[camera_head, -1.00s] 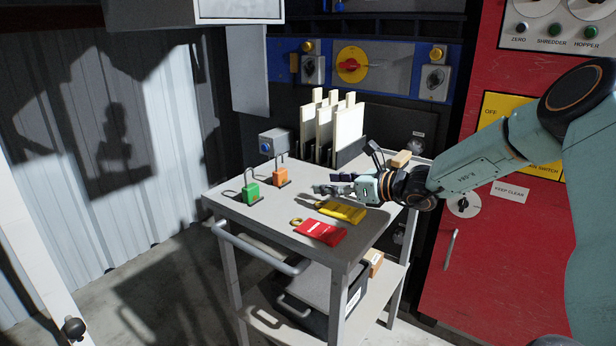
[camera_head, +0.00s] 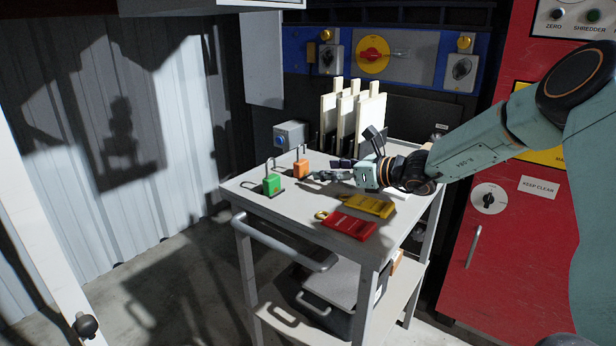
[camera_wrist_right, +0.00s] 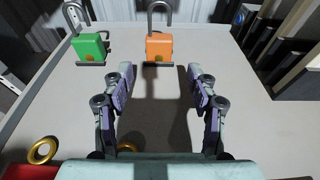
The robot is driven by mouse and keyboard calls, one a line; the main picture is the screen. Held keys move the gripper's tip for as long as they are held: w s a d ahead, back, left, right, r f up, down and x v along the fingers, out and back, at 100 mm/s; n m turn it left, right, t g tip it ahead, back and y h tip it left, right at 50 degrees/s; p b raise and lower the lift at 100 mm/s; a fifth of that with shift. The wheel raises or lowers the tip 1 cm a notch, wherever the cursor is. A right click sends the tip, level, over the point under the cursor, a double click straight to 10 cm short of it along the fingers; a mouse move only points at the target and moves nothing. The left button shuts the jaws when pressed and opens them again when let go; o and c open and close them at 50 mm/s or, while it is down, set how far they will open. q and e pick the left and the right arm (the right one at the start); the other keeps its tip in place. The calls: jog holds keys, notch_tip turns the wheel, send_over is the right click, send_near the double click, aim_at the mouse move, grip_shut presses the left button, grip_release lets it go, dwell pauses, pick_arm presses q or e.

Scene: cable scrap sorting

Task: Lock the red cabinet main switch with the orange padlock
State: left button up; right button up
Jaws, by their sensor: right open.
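The orange padlock (camera_head: 301,168) stands upright on the trolley top, its shackle up. In the right wrist view the orange padlock (camera_wrist_right: 159,46) is straight ahead, beyond and between the open fingertips. My right gripper (camera_head: 328,169) is open and empty, low over the trolley, just to the right of the padlock and apart from it. In the wrist view its two fingers (camera_wrist_right: 160,80) are spread wide. The red cabinet (camera_head: 520,220) is at the right, with a round black rotary switch (camera_head: 489,199) on a pale plate, partly behind my arm's side. My left gripper is not in view.
A green padlock (camera_head: 271,184) stands left of the orange one. Pale upright boards (camera_head: 352,125) and a grey box (camera_head: 289,135) with a blue button stand behind.

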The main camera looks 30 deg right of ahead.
aim_at(305, 169)
jog(key=shift+b+x, duration=0.5)
jog(key=shift+x, duration=0.3)
jog(key=shift+b+x, duration=0.55)
jog(key=shift+x, duration=0.25)
jog(key=shift+b+x, duration=1.65)
jog(key=shift+x, duration=0.25)
jog(key=shift+w+a, duration=0.25)
jog(key=c, duration=0.9)
